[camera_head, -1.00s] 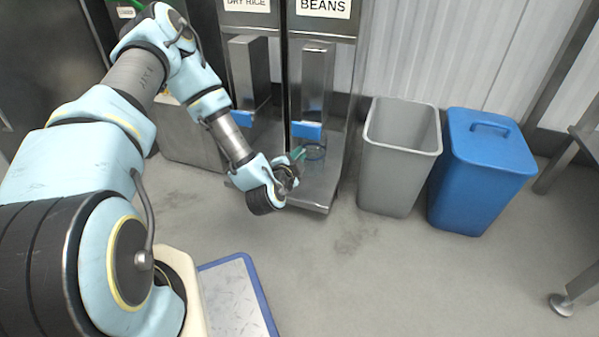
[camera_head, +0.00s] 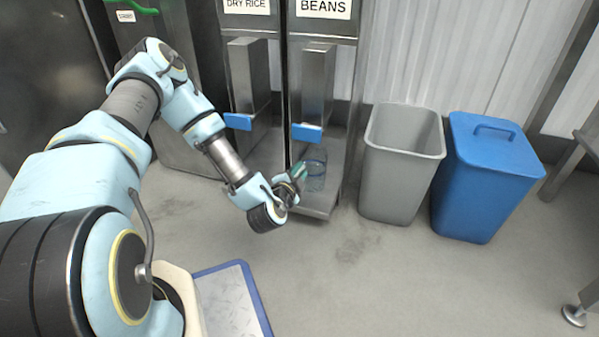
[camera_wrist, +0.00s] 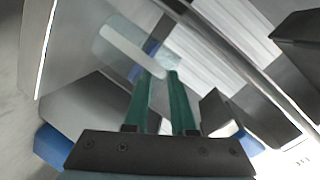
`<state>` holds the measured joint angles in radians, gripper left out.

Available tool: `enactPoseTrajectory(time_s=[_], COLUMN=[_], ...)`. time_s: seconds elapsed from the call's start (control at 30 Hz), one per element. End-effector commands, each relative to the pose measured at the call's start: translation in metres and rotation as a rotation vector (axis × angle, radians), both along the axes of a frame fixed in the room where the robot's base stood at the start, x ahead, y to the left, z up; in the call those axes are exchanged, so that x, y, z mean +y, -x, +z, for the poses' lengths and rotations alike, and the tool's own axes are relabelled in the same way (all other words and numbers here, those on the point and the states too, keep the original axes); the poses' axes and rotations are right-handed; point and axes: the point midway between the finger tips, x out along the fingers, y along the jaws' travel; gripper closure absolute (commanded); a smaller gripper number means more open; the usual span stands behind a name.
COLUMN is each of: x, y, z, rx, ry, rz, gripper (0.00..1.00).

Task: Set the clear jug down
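The clear jug (camera_head: 316,172) is at the lower front of the beans dispenser, below its blue lever, and looks upright. My gripper (camera_head: 300,170) reaches it from the left, with its green fingers at the jug's near side. In the wrist view, my gripper (camera_wrist: 161,73) has its two green fingers close together, with a narrow gap. Their tips meet the pale, see-through jug (camera_wrist: 117,42). The fingers look shut on the jug's edge or handle; which one, I cannot tell. Whether the jug's base touches the metal shelf (camera_head: 322,207) is unclear.
The dry rice dispenser (camera_head: 248,75) stands left of the beans dispenser (camera_head: 318,80); each has a blue lever. A grey open bin (camera_head: 392,185) and a blue lidded bin (camera_head: 480,190) stand to the right. A blue-edged metal platform (camera_head: 232,300) lies in front. The floor between is clear.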

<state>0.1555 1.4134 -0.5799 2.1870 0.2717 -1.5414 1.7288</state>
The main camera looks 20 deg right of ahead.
Motion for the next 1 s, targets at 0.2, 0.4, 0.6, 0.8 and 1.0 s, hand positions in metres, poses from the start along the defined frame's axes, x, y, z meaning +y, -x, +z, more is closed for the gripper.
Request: enactPoseTrajectory(time_s=[0.2,0.4,0.6,0.8,1.0], x=[0.0,0.0,0.01,0.037,0.063], y=[0.0,0.0,0.012,0.042,0.069], z=[0.0,0.001,0.008,0.019,0.026], rx=[0.0,0.001,0.002,0.003,0.002], ry=[0.0,0.001,-0.003,-0.003,-0.002], rz=[0.0,0.0,-0.002,-0.004,-0.003], gripper=[0.56,0.56,0.56,0.56,0.56])
